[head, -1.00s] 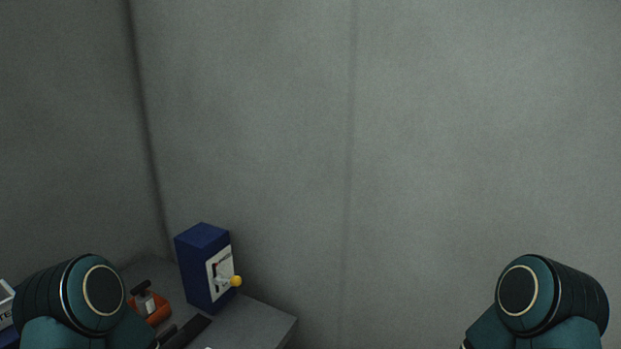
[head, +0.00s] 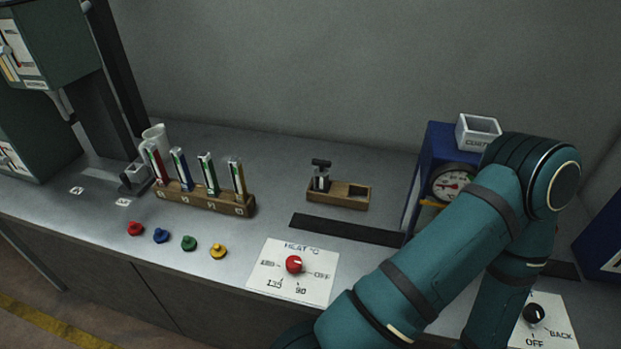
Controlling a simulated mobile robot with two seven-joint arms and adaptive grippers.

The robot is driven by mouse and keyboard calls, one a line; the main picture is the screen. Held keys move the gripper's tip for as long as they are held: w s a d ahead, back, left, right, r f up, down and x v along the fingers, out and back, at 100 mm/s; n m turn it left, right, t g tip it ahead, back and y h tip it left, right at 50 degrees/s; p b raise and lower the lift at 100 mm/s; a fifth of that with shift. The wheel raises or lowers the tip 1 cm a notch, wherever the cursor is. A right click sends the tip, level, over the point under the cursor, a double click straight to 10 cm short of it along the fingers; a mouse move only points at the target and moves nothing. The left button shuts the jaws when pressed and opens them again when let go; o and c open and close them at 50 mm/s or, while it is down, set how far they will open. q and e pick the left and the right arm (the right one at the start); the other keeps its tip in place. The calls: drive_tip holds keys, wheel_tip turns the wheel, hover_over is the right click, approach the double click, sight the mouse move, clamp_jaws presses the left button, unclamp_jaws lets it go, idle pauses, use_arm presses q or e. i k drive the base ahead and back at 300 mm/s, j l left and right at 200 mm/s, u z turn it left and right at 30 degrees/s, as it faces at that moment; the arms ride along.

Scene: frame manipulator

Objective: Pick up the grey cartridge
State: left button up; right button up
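A small grey piece with a black T-shaped top (head: 320,178) stands upright in the left part of a wooden holder (head: 345,203) at the middle of the bench. It looks like the grey cartridge, though it is small in this view. The right part of the holder has an empty-looking recess. One of my arms crosses the right side of the head view, but its gripper is out of the picture. My other gripper does not show either.
A wooden rack (head: 210,201) holds several coloured tubes at left. Coloured buttons and a heat panel (head: 291,285) with a red knob lie in front. A dark slot strip (head: 345,230) is bare. A blue gauge box (head: 437,158) carries a white tray (head: 477,131).

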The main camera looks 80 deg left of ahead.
sight(321, 173)
drive_tip(key=k+j+u, duration=0.15)
drive_tip(key=u, duration=0.15)
drive_tip(key=k+j+u, duration=0.3)
drive_tip(key=u, duration=1.5)
